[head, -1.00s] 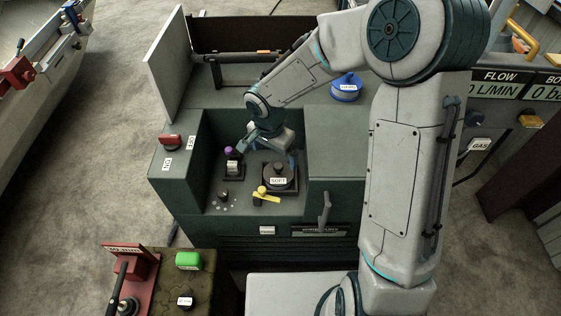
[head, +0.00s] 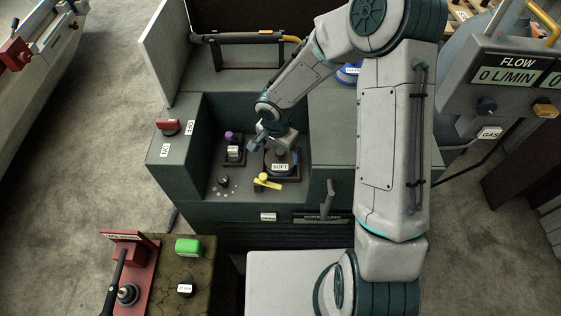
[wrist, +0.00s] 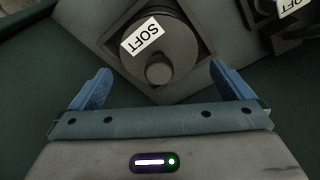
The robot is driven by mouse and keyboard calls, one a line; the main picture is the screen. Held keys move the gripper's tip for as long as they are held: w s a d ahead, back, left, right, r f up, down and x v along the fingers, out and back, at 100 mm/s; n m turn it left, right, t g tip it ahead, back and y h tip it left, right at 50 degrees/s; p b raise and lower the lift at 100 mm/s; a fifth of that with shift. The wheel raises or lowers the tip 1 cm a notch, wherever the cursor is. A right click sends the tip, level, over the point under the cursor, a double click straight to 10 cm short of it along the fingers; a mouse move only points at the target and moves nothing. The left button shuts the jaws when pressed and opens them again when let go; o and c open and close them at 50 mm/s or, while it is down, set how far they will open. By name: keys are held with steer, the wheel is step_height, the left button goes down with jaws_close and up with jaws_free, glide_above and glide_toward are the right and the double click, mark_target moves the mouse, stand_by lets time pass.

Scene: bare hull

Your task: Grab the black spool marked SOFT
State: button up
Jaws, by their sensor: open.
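The black spool marked SOFT (head: 281,167) sits in the recessed bay of the dark green machine, on a square base. In the wrist view the spool (wrist: 178,52) is a dark disc with a round knob and a white SOFT label, lying ahead of my fingers. My gripper (head: 273,143) is just above and behind the spool in the head view. The fingers do not appear to touch the spool.
The bay's walls enclose the space, and a lever (head: 328,196) stands outside at right.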

mark_target(280, 159)
steer(key=shift+w+d+f, duration=0.1)
steer(key=shift+f, duration=0.9)
steer(key=shift+w+d+f, duration=0.1)
steer(key=shift+f, duration=0.85)
steer(key=c, duration=1)
steer(key=shift+c, duration=0.2)
steer(key=shift+r, duration=0.2)
